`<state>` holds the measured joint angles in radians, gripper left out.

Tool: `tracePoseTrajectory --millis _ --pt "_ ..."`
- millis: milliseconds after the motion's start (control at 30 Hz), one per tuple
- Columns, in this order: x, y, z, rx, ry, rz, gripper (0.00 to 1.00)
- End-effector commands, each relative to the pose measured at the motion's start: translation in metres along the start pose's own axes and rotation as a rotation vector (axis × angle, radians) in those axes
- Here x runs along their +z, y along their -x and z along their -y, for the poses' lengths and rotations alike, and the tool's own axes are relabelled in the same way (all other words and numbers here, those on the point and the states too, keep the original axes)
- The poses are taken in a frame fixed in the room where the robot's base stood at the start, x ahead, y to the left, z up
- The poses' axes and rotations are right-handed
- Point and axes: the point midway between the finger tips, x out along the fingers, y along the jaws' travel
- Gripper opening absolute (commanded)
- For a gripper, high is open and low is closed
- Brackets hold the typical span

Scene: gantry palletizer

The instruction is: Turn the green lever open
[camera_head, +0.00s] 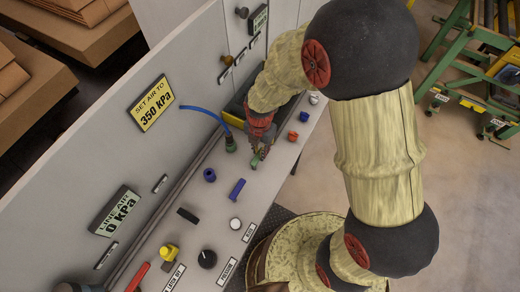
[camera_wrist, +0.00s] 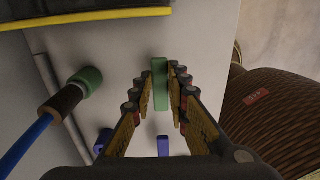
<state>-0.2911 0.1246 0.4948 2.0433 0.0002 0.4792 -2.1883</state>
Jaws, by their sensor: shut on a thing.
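The green lever (camera_head: 256,161) is on the sloped grey panel, just below my gripper in the head view. In the wrist view the green lever (camera_wrist: 160,86) is a narrow upright bar between my fingertips. My gripper (camera_wrist: 159,84) is shut on it, one finger on each side. In the head view my gripper (camera_head: 260,146) is partly hidden by my wrist, and its contact with the lever is too small to make out. The lever's base and pivot are hidden.
A blue lever (camera_head: 237,188) lies below the green one. A green fitting (camera_head: 230,144) with a blue hose (camera_head: 204,112) stands to the left. Knobs, including a black one (camera_head: 207,259), dot the panel. The line air display (camera_head: 117,210) reads 0 kPa.

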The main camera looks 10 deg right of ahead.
Motion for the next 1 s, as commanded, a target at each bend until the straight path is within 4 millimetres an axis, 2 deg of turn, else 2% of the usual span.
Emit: tracePoseTrajectory --millis 567,767,1000 --pt "0.0 0.0 0.001 0.001 -0.033 0.0 0.0" --pt "0.0 0.001 0.005 0.002 -0.133 0.001 0.0" --pt "-0.002 0.001 0.014 0.003 -0.337 0.001 0.0"
